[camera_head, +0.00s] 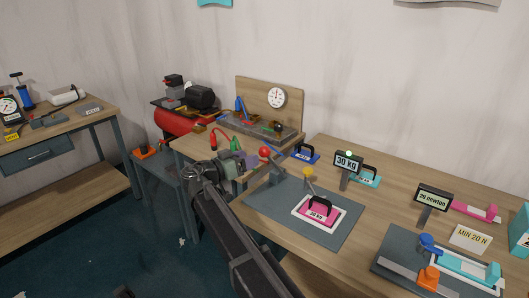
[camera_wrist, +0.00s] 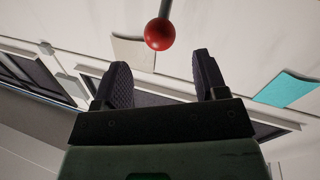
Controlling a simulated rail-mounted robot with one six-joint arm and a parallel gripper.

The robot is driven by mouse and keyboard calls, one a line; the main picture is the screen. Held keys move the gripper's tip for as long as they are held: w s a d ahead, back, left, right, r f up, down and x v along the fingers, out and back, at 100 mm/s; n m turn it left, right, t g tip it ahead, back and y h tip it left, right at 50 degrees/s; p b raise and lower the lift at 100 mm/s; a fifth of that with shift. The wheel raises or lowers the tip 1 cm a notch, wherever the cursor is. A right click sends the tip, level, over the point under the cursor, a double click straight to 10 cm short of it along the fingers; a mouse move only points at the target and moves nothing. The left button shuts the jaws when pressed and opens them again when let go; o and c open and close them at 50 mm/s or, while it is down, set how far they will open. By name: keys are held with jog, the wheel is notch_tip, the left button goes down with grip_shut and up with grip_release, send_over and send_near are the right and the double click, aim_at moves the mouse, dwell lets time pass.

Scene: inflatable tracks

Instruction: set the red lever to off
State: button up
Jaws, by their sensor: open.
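The red lever's round knob (camera_head: 264,151) stands on a grey rod at the back left of the grey mat on the right-hand table. In the wrist view, the red knob (camera_wrist: 160,34) is just beyond the fingertips, roughly centred between them, with its rod running out of the top of the picture. My gripper (camera_head: 250,158) is open and empty, close to the left of the knob. Its two dark fingers (camera_wrist: 162,62) are spread apart in the wrist view. I see no on or off marking by the lever.
A "30 kg" display (camera_head: 347,162) stands behind. Red and green clamps (camera_head: 213,138) are left of my gripper.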

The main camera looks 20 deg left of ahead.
aim_at(260, 153)
jog(key=x, duration=0.7)
jog(key=shift+w+d, duration=0.15)
jog(key=shift+w, duration=0.05)
jog(key=shift+c, duration=0.5)
